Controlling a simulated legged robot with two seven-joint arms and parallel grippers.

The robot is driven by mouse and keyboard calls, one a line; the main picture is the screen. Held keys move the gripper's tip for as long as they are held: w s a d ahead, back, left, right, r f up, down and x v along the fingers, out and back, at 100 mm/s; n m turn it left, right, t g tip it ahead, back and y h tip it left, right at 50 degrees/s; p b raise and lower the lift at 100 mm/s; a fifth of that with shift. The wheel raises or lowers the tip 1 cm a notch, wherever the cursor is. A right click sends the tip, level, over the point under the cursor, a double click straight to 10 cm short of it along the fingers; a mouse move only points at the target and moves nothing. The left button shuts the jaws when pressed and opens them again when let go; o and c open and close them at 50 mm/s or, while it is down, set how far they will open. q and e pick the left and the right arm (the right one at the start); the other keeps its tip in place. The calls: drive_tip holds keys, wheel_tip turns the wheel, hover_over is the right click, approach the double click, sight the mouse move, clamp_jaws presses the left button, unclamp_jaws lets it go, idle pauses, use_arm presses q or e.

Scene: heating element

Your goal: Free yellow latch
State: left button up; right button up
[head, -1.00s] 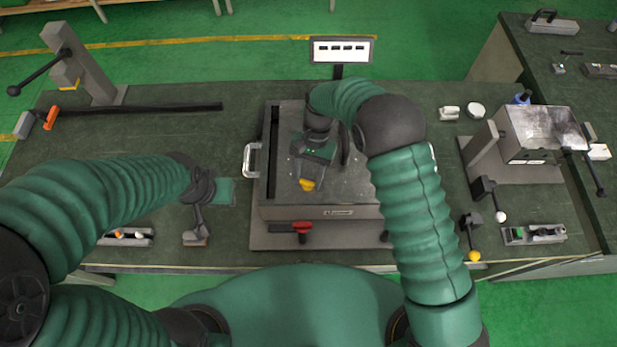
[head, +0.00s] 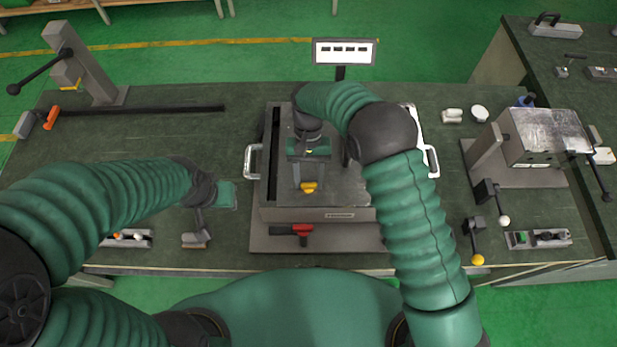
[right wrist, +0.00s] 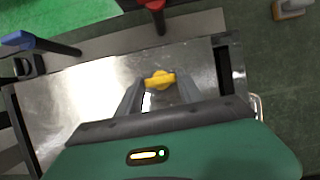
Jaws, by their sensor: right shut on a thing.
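The yellow latch (head: 309,187) is on the metal top of the grey box (head: 345,190) in the middle of the bench. My right gripper (head: 308,182) points down at the box top and is shut on the latch. In the right wrist view, the yellow latch (right wrist: 160,79) lies between the fingertips of my right gripper (right wrist: 159,88). My left gripper (head: 197,235) hangs low over the bench left of the box, and its finger opening is unclear. My right arm hides part of the box top.
A red handle (head: 302,230) is on the box front, with a silver side handle (head: 252,161) at left. A display (head: 343,51) stands behind. A metal box on a stand (head: 545,135) and a yellow-knobbed lever (head: 476,258) are at right. A long black bar (head: 140,109) lies back left.

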drive_tip(key=o, duration=1.4)
drive_tip(key=b+v, duration=0.2)
drive_tip(key=v, duration=1.4)
drive_tip(key=shift+w+a+r, duration=0.15)
drive_tip(key=shift+r, duration=0.25)
